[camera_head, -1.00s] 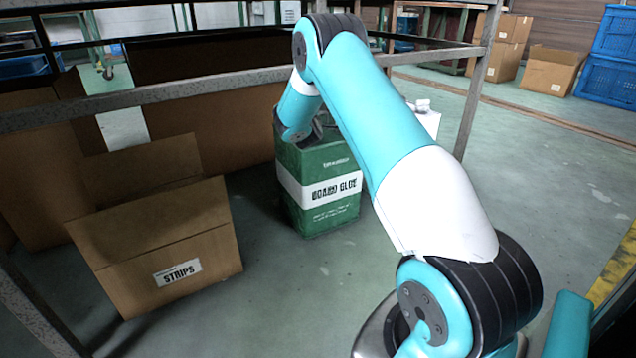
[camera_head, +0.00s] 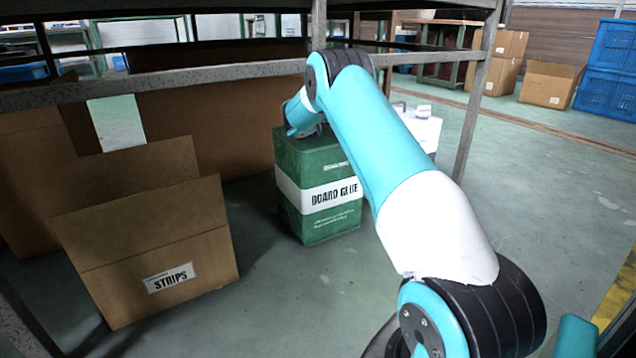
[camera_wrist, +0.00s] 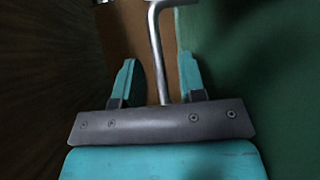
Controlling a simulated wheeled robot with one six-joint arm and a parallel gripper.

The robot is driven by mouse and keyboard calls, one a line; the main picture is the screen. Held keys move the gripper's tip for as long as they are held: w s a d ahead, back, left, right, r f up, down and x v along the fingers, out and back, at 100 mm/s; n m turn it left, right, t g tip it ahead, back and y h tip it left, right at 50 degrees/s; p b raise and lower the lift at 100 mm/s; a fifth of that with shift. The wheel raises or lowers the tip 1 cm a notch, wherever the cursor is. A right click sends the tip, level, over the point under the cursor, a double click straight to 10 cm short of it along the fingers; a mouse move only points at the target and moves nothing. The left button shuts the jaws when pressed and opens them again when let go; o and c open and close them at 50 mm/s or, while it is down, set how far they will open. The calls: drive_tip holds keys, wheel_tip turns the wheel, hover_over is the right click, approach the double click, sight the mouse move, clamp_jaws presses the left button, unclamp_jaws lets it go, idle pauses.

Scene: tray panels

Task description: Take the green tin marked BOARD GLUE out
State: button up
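The green tin (camera_head: 318,220) with a white band marked BOARD GLUE stands upright on the floor under the shelf frame, beside a cardboard box. My arm reaches over it, and my wrist is at its top in the head view; the fingers are hidden there. In the wrist view my gripper (camera_wrist: 156,65) is open. A bent metal rod (camera_wrist: 158,50), apparently a handle, stands between the two teal fingers, with a gap on each side. A green surface (camera_wrist: 260,60) fills the right side of that view.
An open cardboard box marked STRIPS (camera_head: 205,258) stands left of the tin. A white container (camera_head: 425,130) stands just behind it at right. A metal shelf beam (camera_head: 200,77) runs overhead, with a post (camera_head: 474,100) at right.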

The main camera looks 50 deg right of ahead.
clamp_jaws()
idle(1.1)
drive_tip(key=shift+r, duration=0.25)
